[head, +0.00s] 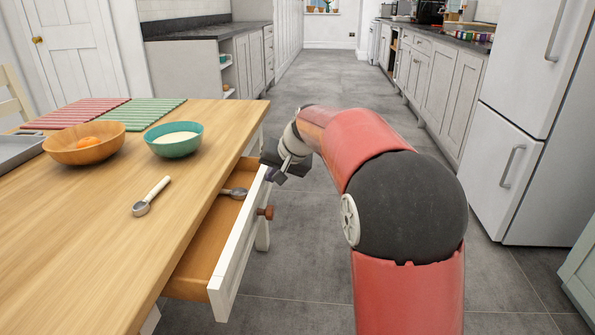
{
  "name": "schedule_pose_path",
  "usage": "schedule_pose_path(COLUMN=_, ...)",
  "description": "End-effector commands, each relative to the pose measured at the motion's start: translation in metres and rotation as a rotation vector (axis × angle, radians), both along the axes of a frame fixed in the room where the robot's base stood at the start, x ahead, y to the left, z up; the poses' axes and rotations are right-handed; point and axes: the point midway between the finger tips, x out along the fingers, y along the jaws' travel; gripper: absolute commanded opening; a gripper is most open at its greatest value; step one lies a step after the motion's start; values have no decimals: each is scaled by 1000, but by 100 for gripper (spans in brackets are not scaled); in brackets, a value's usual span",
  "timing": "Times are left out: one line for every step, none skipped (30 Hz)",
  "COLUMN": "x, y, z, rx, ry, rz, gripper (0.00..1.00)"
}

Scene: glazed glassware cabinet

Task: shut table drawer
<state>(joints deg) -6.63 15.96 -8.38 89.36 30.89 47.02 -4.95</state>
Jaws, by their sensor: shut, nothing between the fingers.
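The table drawer (243,236) is pulled out from the right side of the wooden table (85,250). Its white front with a round brown knob (266,212) faces right. A metal scoop (236,193) lies inside the drawer, partly hidden by the tabletop. My gripper (276,177) is shut and empty at the far end of the drawer front, close to its top edge. I cannot tell whether it touches the drawer. My red arm reaches to it from the lower right.
On the table are a teal bowl (174,140), a wooden bowl (84,143), a scoop with a pale handle (151,196), and red (80,113) and green (136,113) striped mats. A fridge (530,110) stands at right. The grey floor between is clear.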

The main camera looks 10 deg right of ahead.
Motion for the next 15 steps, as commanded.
schedule_pose_path(x=4, y=13, z=3, rx=-1, ry=1, rz=5, gripper=0)
schedule_pose_path(x=6, y=19, z=3, rx=0, ry=1, rz=5, gripper=0)
schedule_pose_path(x=8, y=27, z=3, rx=0, ry=1, rz=5, gripper=0)
schedule_pose_path(x=10, y=32, z=3, rx=0, ry=1, rz=4, gripper=0)
schedule_pose_path(x=12, y=37, z=3, rx=-1, ry=1, rz=3, gripper=0)
schedule_pose_path(x=14, y=43, z=3, rx=0, ry=1, rz=4, gripper=0)
schedule_pose_path(x=15, y=48, z=3, rx=0, ry=1, rz=3, gripper=0)
schedule_pose_path(x=16, y=51, z=2, rx=0, ry=1, rz=4, gripper=0)
schedule_pose_path(x=18, y=56, z=2, rx=0, ry=0, rz=2, gripper=0)
schedule_pose_path(x=19, y=59, z=2, rx=-1, ry=0, rz=2, gripper=0)
schedule_pose_path(x=20, y=61, z=2, rx=-1, ry=0, rz=2, gripper=0)
schedule_pose_path(x=21, y=65, z=2, rx=-1, ry=0, rz=2, gripper=0)
schedule_pose_path(x=22, y=67, z=2, rx=0, ry=1, rz=1, gripper=0)
schedule_pose_path(x=22, y=68, z=1, rx=-1, ry=0, rz=1, gripper=0)
schedule_pose_path(x=23, y=70, z=1, rx=0, ry=0, rz=0, gripper=0)
